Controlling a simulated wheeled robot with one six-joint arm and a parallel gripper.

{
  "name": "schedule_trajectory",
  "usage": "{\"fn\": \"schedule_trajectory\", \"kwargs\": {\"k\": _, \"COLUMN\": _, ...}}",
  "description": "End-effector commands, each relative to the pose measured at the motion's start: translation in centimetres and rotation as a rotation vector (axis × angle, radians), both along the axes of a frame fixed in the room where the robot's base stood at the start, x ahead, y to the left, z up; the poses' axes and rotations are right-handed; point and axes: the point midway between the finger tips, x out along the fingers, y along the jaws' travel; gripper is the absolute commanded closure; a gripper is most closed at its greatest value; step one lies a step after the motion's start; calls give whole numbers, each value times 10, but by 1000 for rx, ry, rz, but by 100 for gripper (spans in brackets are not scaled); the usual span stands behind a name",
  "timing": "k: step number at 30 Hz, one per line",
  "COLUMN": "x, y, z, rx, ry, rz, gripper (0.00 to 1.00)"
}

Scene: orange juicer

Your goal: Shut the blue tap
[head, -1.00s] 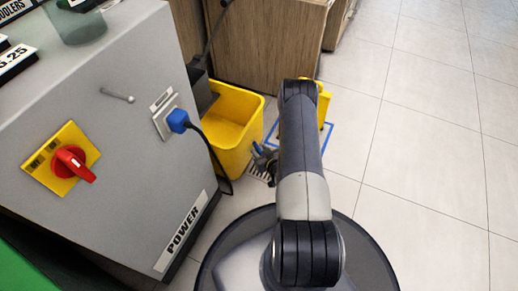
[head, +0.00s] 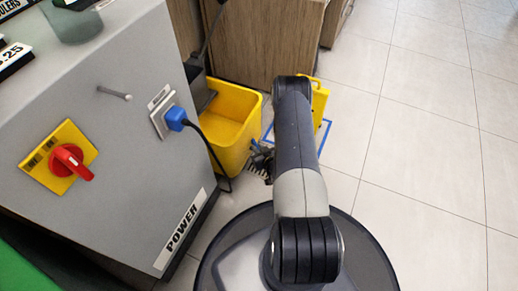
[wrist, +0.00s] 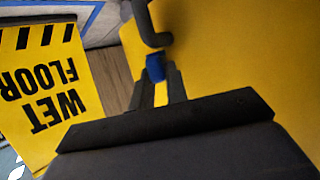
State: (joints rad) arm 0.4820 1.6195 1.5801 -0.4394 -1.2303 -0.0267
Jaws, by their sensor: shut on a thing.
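The blue tap (wrist: 155,67) is a small blue piece in the wrist view, at the lower end of a dark bent pipe (wrist: 148,28). My gripper (wrist: 159,78) has its two dark fingers on either side of it, and they are shut on it. Yellow shows between the fingers behind it. In the head view my gripper (head: 262,161) is low beside the yellow bucket, partly hidden by my arm. A little blue shows there, too small to read the tap's angle.
A yellow bucket (head: 232,112) stands beside the grey cabinet (head: 120,150), which has a red switch (head: 68,160) and a blue plug (head: 175,118). A yellow wet floor sign (wrist: 42,85) is close on the left in the wrist view. Open tiled floor (head: 420,150) lies to the right.

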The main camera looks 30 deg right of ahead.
Motion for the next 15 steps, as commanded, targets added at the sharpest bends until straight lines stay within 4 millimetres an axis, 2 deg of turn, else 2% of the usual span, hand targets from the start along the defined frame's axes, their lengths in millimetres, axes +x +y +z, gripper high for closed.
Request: {"fn": "schedule_trajectory", "kwargs": {"k": 15, "x": 2, "y": 11, "z": 0, "rx": 0, "ry": 0, "rz": -300, "gripper": 100}}
